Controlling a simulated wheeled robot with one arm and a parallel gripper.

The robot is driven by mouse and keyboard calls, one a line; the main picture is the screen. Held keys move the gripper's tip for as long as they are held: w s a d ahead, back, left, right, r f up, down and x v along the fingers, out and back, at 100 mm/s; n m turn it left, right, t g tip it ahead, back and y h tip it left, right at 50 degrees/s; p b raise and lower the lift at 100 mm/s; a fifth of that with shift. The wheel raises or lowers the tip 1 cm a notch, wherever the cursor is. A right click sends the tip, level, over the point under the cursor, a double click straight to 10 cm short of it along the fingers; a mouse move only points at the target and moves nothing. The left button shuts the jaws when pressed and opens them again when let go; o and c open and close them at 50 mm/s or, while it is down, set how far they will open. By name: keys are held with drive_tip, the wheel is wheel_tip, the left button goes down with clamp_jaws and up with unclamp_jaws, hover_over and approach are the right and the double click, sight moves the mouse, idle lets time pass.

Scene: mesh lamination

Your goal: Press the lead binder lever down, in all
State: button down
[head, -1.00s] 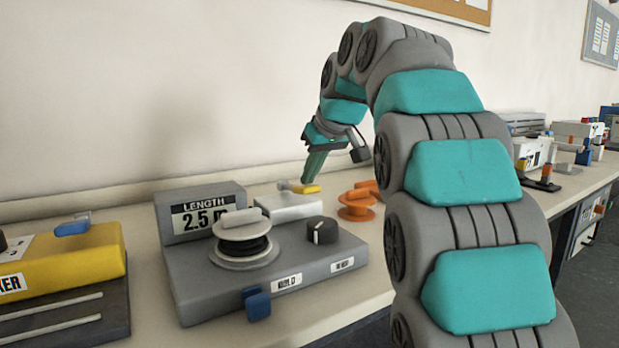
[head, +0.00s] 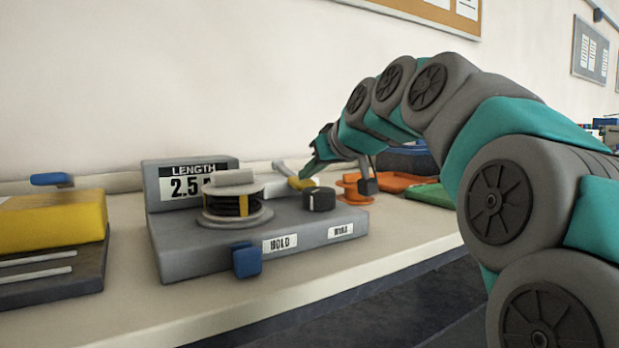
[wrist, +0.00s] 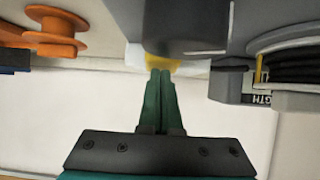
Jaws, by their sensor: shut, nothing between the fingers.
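My gripper (head: 308,172) is shut and empty, reaching down behind the grey length machine (head: 190,262). A small pale lever with a yellow end (head: 301,183) is right at the fingertips in the head view; it seems to be the lead binder lever. In the wrist view the closed fingers (wrist: 161,74) point at the yellow part (wrist: 162,62), which sits against a white block (wrist: 136,56). Whether they touch is unclear. The black knob partly hides the yellow part there, and the machine hides most of the block in the head view.
The machine carries a wire spool (head: 236,217), a black knob (head: 319,198) close to my fingers, and a blue front tab (head: 246,260). An orange spool (head: 352,190) stands to the right. A yellow device (head: 50,222) is at left. The wall is close behind.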

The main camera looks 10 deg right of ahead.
drive_tip(key=shift+f, duration=0.2)
drive_tip(key=shift+r+p, duration=0.35)
drive_tip(key=shift+r, duration=0.2)
drive_tip(key=w+r+p+v, duration=0.1)
drive_tip(key=r+p+v, duration=0.1)
drive_tip(key=v, duration=1)
drive_tip(key=shift+a+r, duration=0.25)
drive_tip(key=shift+r, duration=0.05)
